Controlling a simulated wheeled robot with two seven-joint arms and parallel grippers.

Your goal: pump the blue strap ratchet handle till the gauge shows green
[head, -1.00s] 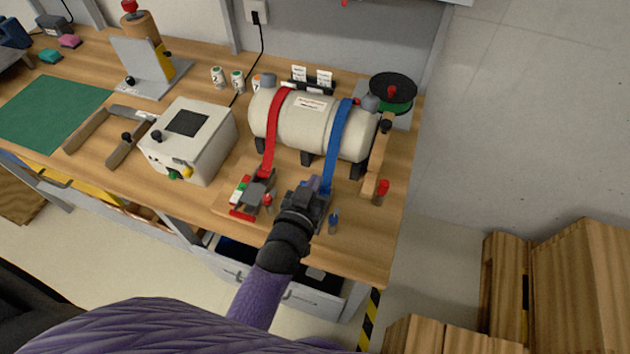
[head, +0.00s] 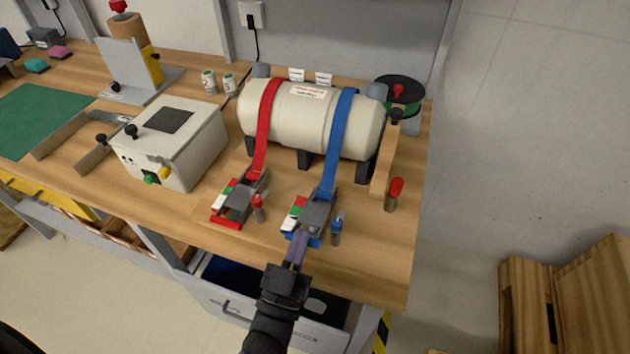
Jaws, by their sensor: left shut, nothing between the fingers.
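The blue strap (head: 339,135) runs over a cream tank and down to its ratchet (head: 316,211) near the bench's front edge. A small gauge strip (head: 294,213) with red, white and green parts sits at the ratchet's left side; its reading is too small to tell. The blue base of the ratchet shows at the front. My left gripper (head: 298,244) is shut with nothing between its fingers. Its tips are at the front end of the blue ratchet, and I cannot tell whether they touch the handle. My right gripper is not in view.
The red strap (head: 264,130) and its ratchet (head: 240,203) stand just left. A white box (head: 174,143) stands left; an open drawer (head: 276,303) lies below.

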